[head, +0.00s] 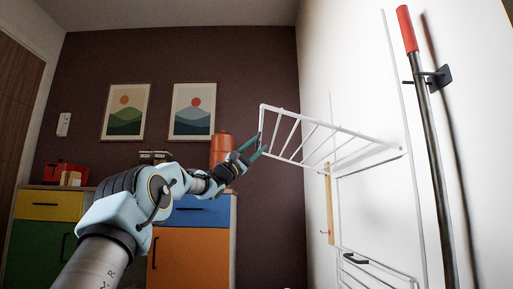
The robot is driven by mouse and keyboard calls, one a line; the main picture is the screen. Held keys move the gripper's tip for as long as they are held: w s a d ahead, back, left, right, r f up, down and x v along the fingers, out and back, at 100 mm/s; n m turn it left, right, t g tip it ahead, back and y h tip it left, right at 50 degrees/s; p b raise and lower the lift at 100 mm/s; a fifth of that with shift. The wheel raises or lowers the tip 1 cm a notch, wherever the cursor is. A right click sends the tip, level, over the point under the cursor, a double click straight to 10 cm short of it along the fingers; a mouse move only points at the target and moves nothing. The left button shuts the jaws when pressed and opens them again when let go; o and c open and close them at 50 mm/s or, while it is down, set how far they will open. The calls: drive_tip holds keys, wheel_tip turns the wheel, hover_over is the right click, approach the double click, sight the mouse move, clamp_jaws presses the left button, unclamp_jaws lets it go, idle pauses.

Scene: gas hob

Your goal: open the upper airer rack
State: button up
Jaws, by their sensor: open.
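The upper airer rack (325,148) is a white wire rack with parallel bars. It stands out from the white wall on the right, its outer end a little higher than its wall end. My gripper (261,145) has teal fingers and is open at the outer left end of the rack. The fingertips are close to the end wire; I cannot tell whether they touch it. The airer's white frame (391,60) runs up the wall. A lower rack (375,270) with a dark handle (355,258) shows at the bottom, partly cut off.
A red-handled pole (423,120) hangs on a dark wall bracket (440,76) at the right. Coloured cabinets (190,245) stand behind my arm, with a copper-coloured canister (220,149) and a red item (65,172) on top. Two pictures hang on the dark back wall.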

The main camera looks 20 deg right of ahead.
drive_tip(key=v, duration=1.1)
drive_tip(key=shift+p, duration=0.3)
drive_tip(key=shift+r, duration=0.1)
drive_tip(key=shift+c, duration=0.3)
